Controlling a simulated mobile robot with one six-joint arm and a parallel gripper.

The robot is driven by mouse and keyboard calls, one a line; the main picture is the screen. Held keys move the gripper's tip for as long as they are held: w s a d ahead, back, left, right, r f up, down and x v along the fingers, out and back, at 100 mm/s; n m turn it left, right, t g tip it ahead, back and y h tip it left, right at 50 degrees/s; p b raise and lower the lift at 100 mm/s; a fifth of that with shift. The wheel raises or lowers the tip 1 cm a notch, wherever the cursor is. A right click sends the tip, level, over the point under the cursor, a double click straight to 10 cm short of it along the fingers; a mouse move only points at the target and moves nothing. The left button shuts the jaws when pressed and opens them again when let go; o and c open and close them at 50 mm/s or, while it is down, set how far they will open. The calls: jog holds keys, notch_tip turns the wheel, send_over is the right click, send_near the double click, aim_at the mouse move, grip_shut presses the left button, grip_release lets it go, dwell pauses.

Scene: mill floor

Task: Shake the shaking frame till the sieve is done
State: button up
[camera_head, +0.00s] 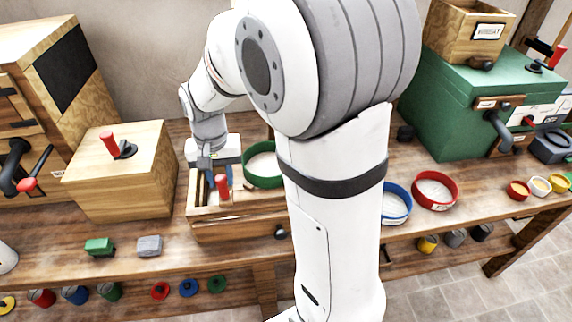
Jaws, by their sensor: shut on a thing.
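The shaking frame (235,230) is a wooden box-like frame on the bench, left of my arm's large white link. A green-rimmed sieve (262,180) with pale content sits in it, its right part hidden behind my arm. A red handle (223,188) stands up at the frame's left side. My gripper (219,179) points down at this left side, with its blue fingers around the handle. It looks shut on the handle, though the grip itself is small and partly hidden.
A wooden box with a red lever (120,175) stands close on the left. Blue (396,216) and red (436,205) round sieves lie to the right. A green machine (445,110) stands behind them. A green block (99,246) and a grey block (149,246) lie near the front edge.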

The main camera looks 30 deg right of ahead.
jog(key=shift+w, duration=0.1)
jog(key=w+a+p, duration=0.1)
jog(key=w+a, duration=0.2)
jog(key=a, duration=0.6)
jog(key=s+d, duration=0.1)
jog(key=d, duration=0.2)
jog(key=s+d, duration=0.1)
jog(key=d, duration=0.2)
jog(key=s+d, duration=0.1)
jog(key=d, duration=0.2)
jog(key=shift+b, duration=0.35)
jog(key=w+a+p, duration=0.1)
jog(key=w+a, duration=0.2)
jog(key=a, duration=0.6)
jog(key=shift+a, duration=0.25)
